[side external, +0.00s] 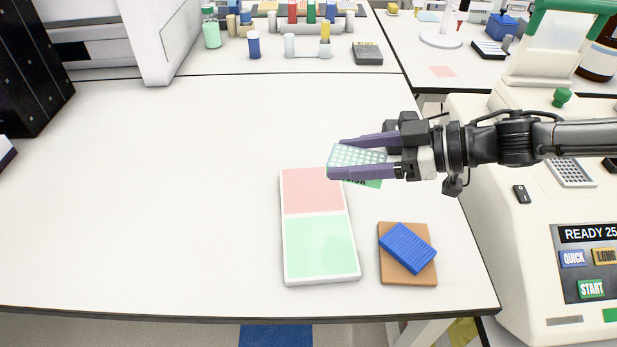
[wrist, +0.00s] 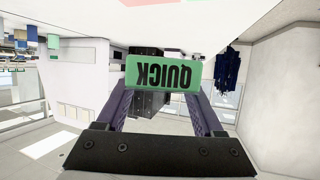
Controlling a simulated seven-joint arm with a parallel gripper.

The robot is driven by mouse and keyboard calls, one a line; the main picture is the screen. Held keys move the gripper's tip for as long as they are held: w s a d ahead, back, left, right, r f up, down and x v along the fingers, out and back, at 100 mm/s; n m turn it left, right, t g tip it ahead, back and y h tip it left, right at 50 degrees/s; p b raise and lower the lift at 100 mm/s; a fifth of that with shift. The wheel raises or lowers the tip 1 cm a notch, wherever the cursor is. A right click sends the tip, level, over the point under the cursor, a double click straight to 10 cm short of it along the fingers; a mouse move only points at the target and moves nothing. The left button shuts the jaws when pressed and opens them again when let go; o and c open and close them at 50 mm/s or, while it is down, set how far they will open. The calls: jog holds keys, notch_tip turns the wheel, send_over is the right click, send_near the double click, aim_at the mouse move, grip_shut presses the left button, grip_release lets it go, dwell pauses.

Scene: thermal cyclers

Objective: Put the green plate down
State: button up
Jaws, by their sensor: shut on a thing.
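My gripper (side external: 362,157) has purple fingers and is shut on the green plate (side external: 357,155), a pale green well plate with a grid of wells. It holds the plate above the table, over the far right part of the two-colour pad. A green label reading QUICK hangs at the plate's near right side; in the wrist view the green label (wrist: 163,74) appears upside down between the fingertips (wrist: 162,90). The pad (side external: 283,240) has a white rim, a pink square (side external: 312,190) at the far end and a light green square (side external: 320,246) at the near end. Both squares are empty.
A blue ribbed block (side external: 407,248) lies on a brown square board (side external: 395,277) right of the pad. A cream thermal cycler (side external: 500,215) stands off the table's right edge. Bottles and racks line the back. The table left of the pad is clear.

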jog(key=w+a+f, duration=0.2)
jog(key=w+a, duration=0.1)
send_over(307, 187)
jog(key=f, duration=0.5)
jog(key=shift+s+d, duration=0.2)
jog(key=shift+s, duration=0.1)
jog(key=shift+w+a+f, duration=0.2)
jog(key=shift+w+f, duration=0.05)
jog(key=shift+f, duration=1.7)
jog(key=shift+f, duration=0.15)
jog(key=o, duration=1.5)
